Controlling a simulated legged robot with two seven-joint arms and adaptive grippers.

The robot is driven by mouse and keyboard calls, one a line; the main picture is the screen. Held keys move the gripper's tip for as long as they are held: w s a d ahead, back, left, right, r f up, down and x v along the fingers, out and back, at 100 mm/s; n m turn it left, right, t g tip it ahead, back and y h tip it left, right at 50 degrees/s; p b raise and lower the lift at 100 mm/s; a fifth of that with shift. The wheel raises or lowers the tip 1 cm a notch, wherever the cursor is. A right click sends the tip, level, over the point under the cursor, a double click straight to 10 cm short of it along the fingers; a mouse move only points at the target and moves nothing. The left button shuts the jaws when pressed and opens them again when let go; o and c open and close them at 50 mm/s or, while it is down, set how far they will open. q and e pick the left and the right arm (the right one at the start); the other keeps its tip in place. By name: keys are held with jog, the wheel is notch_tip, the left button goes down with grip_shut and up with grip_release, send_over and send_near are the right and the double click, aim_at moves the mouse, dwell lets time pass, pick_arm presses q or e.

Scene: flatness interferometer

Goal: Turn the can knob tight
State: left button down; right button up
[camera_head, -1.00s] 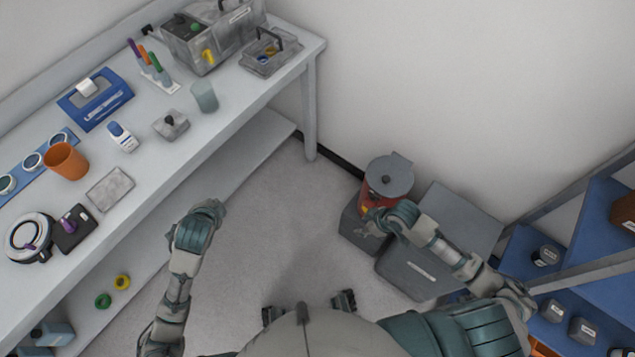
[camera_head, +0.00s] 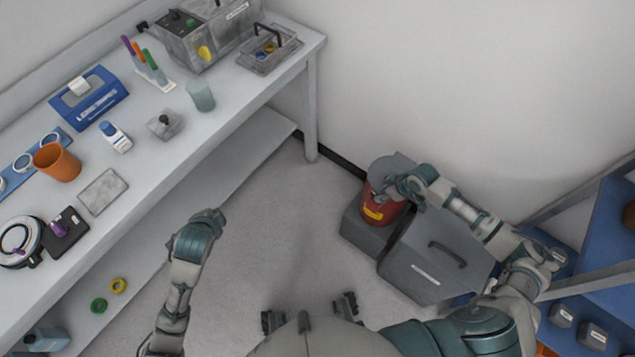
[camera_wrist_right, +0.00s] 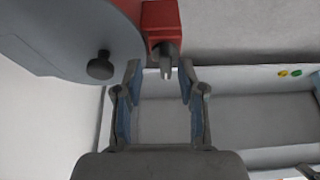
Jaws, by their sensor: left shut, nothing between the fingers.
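A red can (camera_head: 376,208) with a wide grey lid (camera_head: 385,166) stands on a grey block by the wall. In the right wrist view, the lid (camera_wrist_right: 65,35) fills the upper left and carries a dark round knob (camera_wrist_right: 100,67). My left gripper (camera_head: 213,216) is shut and empty over the floor.
The grey block (camera_head: 365,236) is beside a grey lidded bin (camera_head: 425,268). A blue shelf rack (camera_head: 590,255) stands at right. A long bench (camera_head: 150,185) at left holds a cup, bottle and instruments. The floor (camera_head: 285,225) between is clear.

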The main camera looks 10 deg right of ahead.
jog(key=shift+w+a+f, duration=0.25)
jog(key=shift+a+f, duration=0.4)
jog(key=shift+f, duration=0.1)
pick_arm(q)
jog(key=shift+a+f, duration=0.6)
jog(key=shift+a, duration=0.15)
pick_arm(e)
jog(key=shift+a, duration=0.3)
